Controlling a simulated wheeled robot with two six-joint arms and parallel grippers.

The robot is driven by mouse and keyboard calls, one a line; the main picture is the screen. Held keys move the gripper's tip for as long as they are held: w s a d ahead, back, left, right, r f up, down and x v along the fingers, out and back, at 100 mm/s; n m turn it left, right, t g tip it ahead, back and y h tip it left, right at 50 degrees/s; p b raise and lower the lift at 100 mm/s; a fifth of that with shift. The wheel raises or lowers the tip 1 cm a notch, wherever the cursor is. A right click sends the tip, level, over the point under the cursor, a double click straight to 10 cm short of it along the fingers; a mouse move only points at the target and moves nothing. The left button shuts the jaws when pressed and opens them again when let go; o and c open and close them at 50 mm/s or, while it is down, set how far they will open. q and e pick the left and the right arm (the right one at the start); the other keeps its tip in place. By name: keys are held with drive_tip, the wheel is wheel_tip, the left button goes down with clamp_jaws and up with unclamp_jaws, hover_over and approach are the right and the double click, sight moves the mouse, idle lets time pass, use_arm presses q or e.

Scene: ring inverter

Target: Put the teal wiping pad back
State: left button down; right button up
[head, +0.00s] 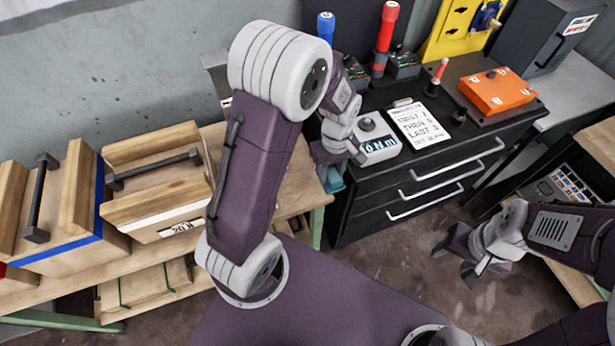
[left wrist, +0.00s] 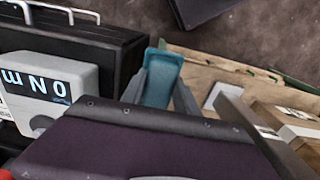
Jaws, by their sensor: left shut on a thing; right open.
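The teal wiping pad (left wrist: 164,76) is between the fingers of my left gripper (left wrist: 162,96) in the left wrist view. In the head view a small part of the teal pad (head: 334,182) shows below my left gripper (head: 332,164), which is shut on it. The pad is held in front of the left end of the black drawer cabinet (head: 362,212), near the wooden bench's right end; I cannot tell whether it touches anything. My right gripper (head: 461,258) is open and empty, low at the right.
A white display box (head: 378,148) and a written card (head: 419,124) lie on the cabinet top, close to my left gripper. An orange box (head: 498,91) stands further right. Wooden boxes (head: 160,190) fill the bench (head: 294,190) at left. Open floor (head: 400,250) lies before the cabinet.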

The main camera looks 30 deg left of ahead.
use_arm(q)
drive_tip(key=w+a+f, duration=0.1)
drive_tip(key=a+f, duration=0.1)
drive_tip(key=a, duration=0.1)
drive_tip(key=w+a+f, duration=0.1)
drive_tip(key=a+f, duration=0.1)
drive_tip(key=a, duration=0.1)
drive_tip(key=w+a+f, duration=0.1)
drive_tip(key=a, duration=0.2)
drive_tip(key=shift+f, duration=0.4)
wheel_tip(320, 180, down, 4)
drive_tip(key=shift+d+r, duration=0.1)
drive_tip(key=shift+r, duration=0.15)
drive_tip(key=shift+f, duration=0.25)
drive_tip(key=shift+f+b, duration=0.15)
drive_tip(key=shift+b, duration=0.15)
drive_tip(key=c, duration=0.9)
unclamp_jaws()
